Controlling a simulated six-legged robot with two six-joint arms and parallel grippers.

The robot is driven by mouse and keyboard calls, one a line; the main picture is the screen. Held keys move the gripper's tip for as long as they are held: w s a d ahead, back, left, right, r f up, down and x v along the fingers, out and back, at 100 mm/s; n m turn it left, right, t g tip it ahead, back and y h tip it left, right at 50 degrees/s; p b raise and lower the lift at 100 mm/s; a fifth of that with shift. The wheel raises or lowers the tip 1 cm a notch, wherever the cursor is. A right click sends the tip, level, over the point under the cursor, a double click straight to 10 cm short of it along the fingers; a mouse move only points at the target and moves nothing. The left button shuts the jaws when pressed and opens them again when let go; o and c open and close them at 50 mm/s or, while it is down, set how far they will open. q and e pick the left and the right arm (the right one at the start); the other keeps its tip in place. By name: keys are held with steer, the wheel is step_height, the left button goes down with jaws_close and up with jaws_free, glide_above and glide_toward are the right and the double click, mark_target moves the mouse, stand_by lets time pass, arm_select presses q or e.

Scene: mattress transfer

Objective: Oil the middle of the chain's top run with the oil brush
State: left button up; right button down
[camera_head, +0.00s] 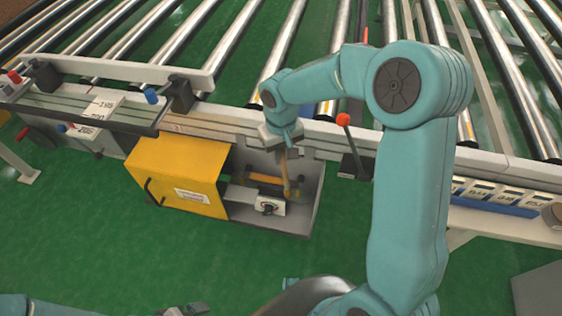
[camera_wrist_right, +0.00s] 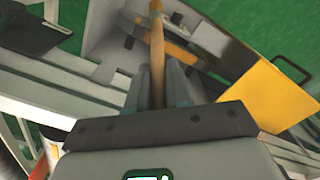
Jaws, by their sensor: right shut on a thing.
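My right gripper (camera_head: 284,143) is shut on the wooden handle of the oil brush (camera_head: 286,172) and points it down into the open grey housing (camera_head: 307,208). In the right wrist view the brush handle (camera_wrist_right: 157,55) stands out between the fingers (camera_wrist_right: 158,92), and its tip is at the top edge. An orange-yellow strip (camera_head: 262,178), perhaps the chain's top run, crosses the housing. The brush's lower end is close to the strip's right end; contact cannot be told. Chain links are too small to make out. My left gripper (camera_head: 186,310) is partly cut off at the bottom edge.
A yellow cover (camera_head: 178,172) with a black handle stands open left of the housing. A grey block with a dark knob (camera_head: 267,207) sits at the housing's front. A red-knobbed lever (camera_head: 344,120) stands to the right. Conveyor rollers (camera_head: 240,45) lie behind; green floor is clear in front.

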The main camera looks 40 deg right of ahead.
step_height(320, 180, up, 2)
steer(key=shift+w+d+r+p, duration=0.1)
steer(key=shift+r+p, duration=0.15)
steer(key=shift+p, duration=0.7)
steer(key=shift+r+p, duration=0.75)
steer(key=shift+r, duration=0.35)
arm_select(q)
step_height(320, 180, up, 4)
steer(key=shift+f, duration=0.1)
